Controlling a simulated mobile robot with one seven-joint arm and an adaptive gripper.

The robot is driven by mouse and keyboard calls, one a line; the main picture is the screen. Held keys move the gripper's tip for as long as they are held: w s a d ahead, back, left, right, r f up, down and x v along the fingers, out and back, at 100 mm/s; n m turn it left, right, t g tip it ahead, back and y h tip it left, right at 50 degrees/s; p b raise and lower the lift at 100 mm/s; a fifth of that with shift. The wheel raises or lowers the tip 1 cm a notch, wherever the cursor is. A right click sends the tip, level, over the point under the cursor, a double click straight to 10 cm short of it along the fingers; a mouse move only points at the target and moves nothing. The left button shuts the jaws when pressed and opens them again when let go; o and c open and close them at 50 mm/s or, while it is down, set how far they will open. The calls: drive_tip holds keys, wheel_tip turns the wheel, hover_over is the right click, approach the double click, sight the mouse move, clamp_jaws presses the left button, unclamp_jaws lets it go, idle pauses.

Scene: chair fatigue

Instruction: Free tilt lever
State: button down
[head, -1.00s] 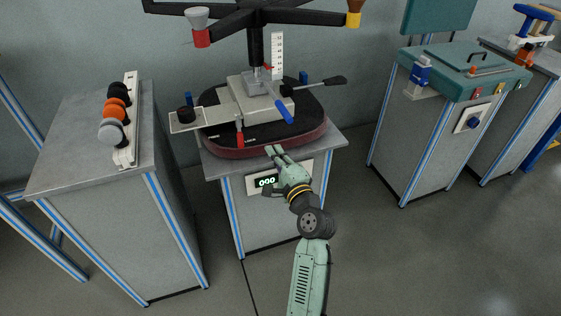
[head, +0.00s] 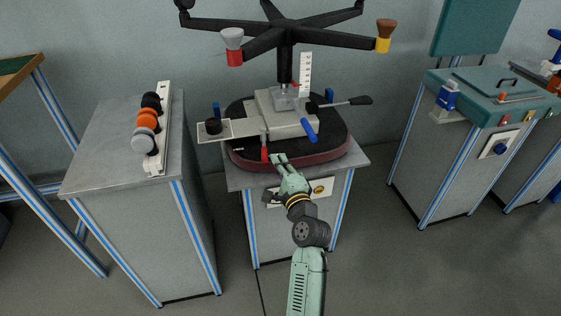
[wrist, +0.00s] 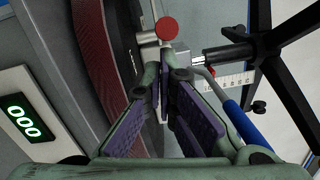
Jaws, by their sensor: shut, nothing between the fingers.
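An upturned chair mechanism (head: 282,117) sits on the dark seat (head: 325,151). Three levers show on it: a red-handled one (head: 264,153) at the front, a blue-handled one (head: 309,131), and a black one (head: 358,100) sticking out right. I cannot tell which is the tilt lever. My gripper (head: 279,160) is shut and empty at the seat's front edge, just right of the red handle. In the wrist view, the purple-padded fingers (wrist: 166,82) are beside the mechanism. A round red end (wrist: 167,28) lies just beyond the fingertips, and the blue handle (wrist: 243,122) is to the right.
A stand (head: 238,183) carries the seat; its front panel has a display reading 000 (wrist: 20,115). The chair's black legs (head: 285,33) spread above. A left cabinet (head: 110,150) holds a rack of rollers (head: 147,122). A teal case (head: 490,95) is on the right. Floor between is clear.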

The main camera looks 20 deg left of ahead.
drive_tip(key=shift+s+a, duration=0.25)
drive_tip(key=shift+a, duration=0.1)
drive_tip(key=shift+a+p, duration=0.1)
drive_tip(key=shift+p, duration=0.2)
drive_tip(key=shift+s+a+r+p, duration=0.15)
drive_tip(key=shift+s+a+p, duration=0.5)
drive_tip(key=shift+a+p, duration=0.25)
drive_tip(key=shift+s+a+p, duration=0.3)
drive_tip(key=shift+a+p, duration=0.25)
drive_tip(key=shift+a, duration=0.1)
drive_tip(key=shift+s+a+p, duration=0.25)
drive_tip(key=shift+a+p, duration=0.25)
drive_tip(key=shift+a, duration=0.1)
drive_tip(key=shift+s+a+p, duration=0.15)
drive_tip(key=shift+a+p, duration=0.1)
drive_tip(key=shift+a, duration=0.5)
drive_tip(key=shift+s+a+p, duration=0.1)
drive_tip(key=shift+a+p, duration=0.15)
drive_tip(key=shift+a, duration=0.75)
